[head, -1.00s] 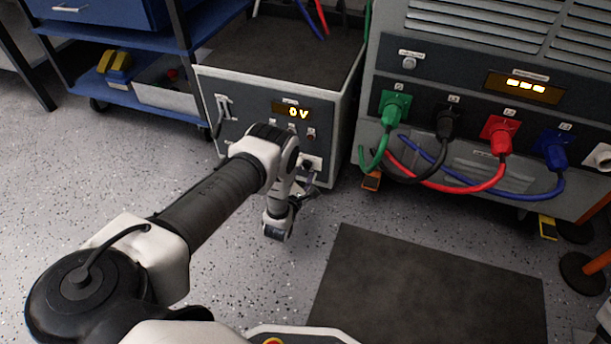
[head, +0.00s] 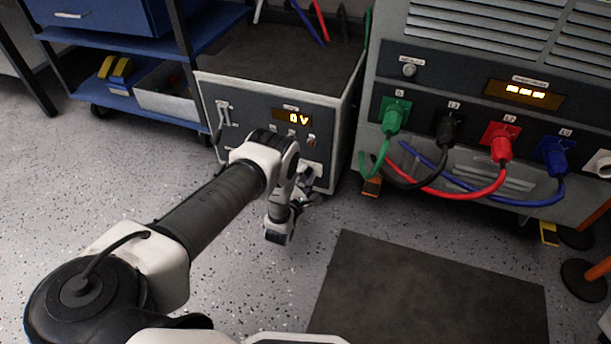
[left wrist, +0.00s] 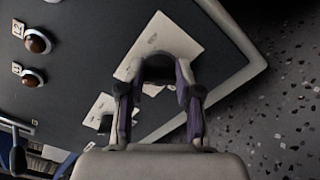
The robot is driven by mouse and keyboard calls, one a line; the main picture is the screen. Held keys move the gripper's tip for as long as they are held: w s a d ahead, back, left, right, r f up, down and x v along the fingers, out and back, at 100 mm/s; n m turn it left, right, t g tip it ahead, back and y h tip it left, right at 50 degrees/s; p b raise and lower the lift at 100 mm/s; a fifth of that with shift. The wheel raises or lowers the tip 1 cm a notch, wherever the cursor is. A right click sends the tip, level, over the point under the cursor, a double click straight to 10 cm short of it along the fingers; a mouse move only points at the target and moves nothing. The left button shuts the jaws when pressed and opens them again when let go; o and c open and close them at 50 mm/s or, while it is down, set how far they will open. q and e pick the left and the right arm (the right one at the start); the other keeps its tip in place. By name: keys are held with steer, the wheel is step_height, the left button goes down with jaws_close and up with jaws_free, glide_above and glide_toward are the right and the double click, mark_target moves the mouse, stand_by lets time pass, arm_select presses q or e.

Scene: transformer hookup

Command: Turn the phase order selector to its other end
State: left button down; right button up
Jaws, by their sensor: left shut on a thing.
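The phase order selector is a dark knob (left wrist: 158,68) on a white plate (left wrist: 178,44) on the dark front panel of the low test cabinet. My left gripper (left wrist: 161,88) has its purple-padded fingers on either side of the knob and is shut on it. The fingers hide the knob's sides, and I cannot read its pointer. In the head view my left gripper (head: 305,190) is at the lower right of the cabinet's front (head: 262,135), and the wrist largely hides the selector. The cabinet's display (head: 292,117) reads 0 V. My right gripper is not in view.
A second white plate (left wrist: 99,118) and red-brown round lamps or buttons (left wrist: 37,42) are on the same panel. The transformer (head: 455,80) with green, black, red and blue plugged cables stands to the right. A dark mat (head: 430,295) lies on the open floor.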

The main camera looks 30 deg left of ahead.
arm_select(q)
steer(key=m, duration=0.3)
steer(key=shift+m+p, duration=0.3)
steer(key=shift+p, duration=0.1)
steer(key=m, duration=0.3)
steer(key=shift+m+p, duration=0.35)
steer(key=shift+m, duration=0.05)
steer(key=m, duration=0.3)
steer(key=shift+f+m, duration=0.15)
steer(key=shift+m, duration=0.15)
steer(key=shift+m+p, duration=0.5)
steer(key=shift+m, duration=1.5)
steer(key=c, duration=0.8)
jaws_free()
steer(key=shift+f, duration=0.1)
